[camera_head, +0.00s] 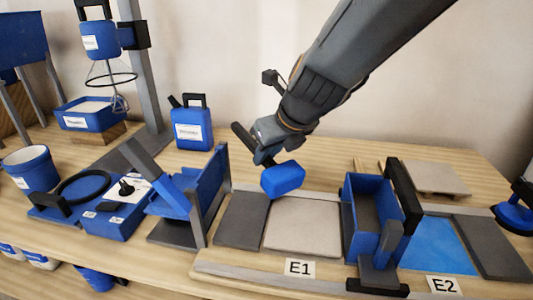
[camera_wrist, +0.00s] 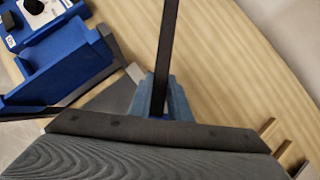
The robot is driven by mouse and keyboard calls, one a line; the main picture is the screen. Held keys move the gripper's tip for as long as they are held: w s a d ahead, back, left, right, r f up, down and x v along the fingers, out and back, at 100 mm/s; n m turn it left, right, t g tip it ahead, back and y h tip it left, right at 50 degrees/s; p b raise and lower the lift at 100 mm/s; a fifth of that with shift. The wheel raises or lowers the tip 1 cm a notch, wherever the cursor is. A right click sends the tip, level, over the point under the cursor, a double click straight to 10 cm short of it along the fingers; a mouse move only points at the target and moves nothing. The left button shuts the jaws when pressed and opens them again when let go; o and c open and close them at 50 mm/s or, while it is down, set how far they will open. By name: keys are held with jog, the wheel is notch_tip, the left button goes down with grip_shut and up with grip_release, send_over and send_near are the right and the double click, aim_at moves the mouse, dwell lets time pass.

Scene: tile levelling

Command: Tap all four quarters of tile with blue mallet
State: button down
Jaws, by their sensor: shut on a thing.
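My gripper (camera_head: 264,150) is shut on the dark handle of the blue mallet (camera_head: 283,179). In the head view the blue mallet head hangs just above the far left part of the light tile (camera_head: 302,225) at station E1; I cannot tell whether it touches. The wrist view shows the mallet's dark handle (camera_wrist: 168,50) running up from my gripper; the mallet head and the tile are hidden there. A blue patch (camera_head: 437,244) lies at station E2 between grey slabs, and a light tile (camera_head: 436,178) lies behind it.
A blue open box (camera_head: 366,222) with black parts stands right of the E1 tile. A blue angled holder (camera_head: 206,187) stands to its left. A blue jug (camera_head: 192,127) stands behind, and a blue bucket (camera_head: 30,168) is at far left. A metal rail edges the front.

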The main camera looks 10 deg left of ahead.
aim_at(266, 166)
jog(key=shift+f+b, duration=1.5)
jog(key=shift+f, duration=0.1)
notch_tip(266, 166, up, 5)
jog(key=p, duration=0.5)
jog(key=shift+f+p, duration=0.1)
jog(key=shift+p, duration=0.2)
jog(key=shift+f, duration=0.1)
notch_tip(266, 166, down, 6)
jog(key=b, duration=0.4)
jog(key=shift+r, duration=0.25)
notch_tip(266, 166, up, 6)
jog(key=p, duration=0.6)
jog(key=shift+f, duration=0.1)
